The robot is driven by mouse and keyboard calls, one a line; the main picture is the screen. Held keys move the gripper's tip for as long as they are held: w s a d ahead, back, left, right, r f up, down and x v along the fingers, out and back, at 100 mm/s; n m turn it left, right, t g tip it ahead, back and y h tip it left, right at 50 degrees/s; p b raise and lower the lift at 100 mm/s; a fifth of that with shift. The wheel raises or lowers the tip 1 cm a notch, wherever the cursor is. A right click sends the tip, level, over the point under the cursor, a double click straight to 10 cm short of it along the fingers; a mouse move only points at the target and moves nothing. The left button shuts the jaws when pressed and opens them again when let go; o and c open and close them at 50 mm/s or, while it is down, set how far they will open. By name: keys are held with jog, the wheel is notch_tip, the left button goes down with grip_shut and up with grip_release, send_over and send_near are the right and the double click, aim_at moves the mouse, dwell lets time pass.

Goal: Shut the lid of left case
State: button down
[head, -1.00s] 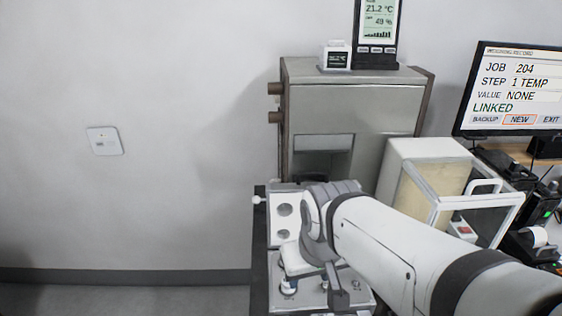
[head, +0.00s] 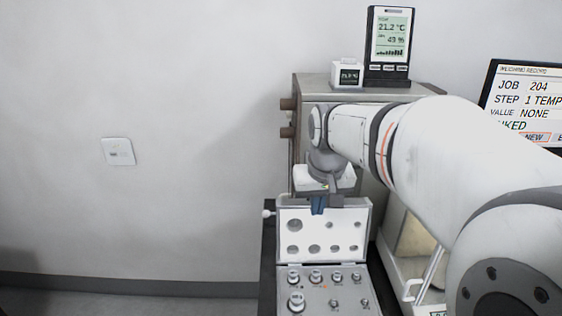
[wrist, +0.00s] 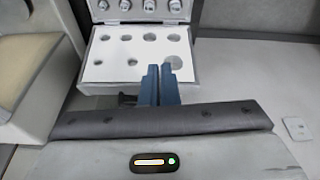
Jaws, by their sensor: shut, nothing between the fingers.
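One open case is in view. Its lid (head: 322,239) stands upright at the back, with its white, holed inner face towards the head camera. Its base (head: 346,293) lies flat in front and holds several metal weights. In the wrist view the lid (wrist: 116,50) is mid-picture, with the weights in the base beyond it. My gripper (head: 318,207) is shut and empty, its blue fingers pointing down at the lid's top edge. The fingers (wrist: 159,75) overlap that edge in the wrist view; I cannot tell whether they touch it.
A metal cabinet (head: 306,92) stands behind the case, carrying a display (head: 389,45) and a small white box (head: 347,74). A white glass-sided enclosure (head: 402,262) is close on the right, partly hidden by my arm. A wall and open floor are on the left.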

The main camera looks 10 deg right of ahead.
jog(key=w+d+r+m, duration=0.1)
jog(key=w+d+r, duration=0.1)
jog(key=w+d, duration=0.45)
jog(key=w+d+r, duration=0.2)
jog(key=w+d, duration=0.1)
jog(key=w, duration=0.7)
notch_tip(320, 180, down, 9)
jog(key=p, duration=0.3)
jog(key=shift+s+a+h, duration=0.15)
jog(key=shift+a+h, duration=0.1)
jog(key=shift+h, duration=0.05)
jog(key=shift+f, duration=0.15)
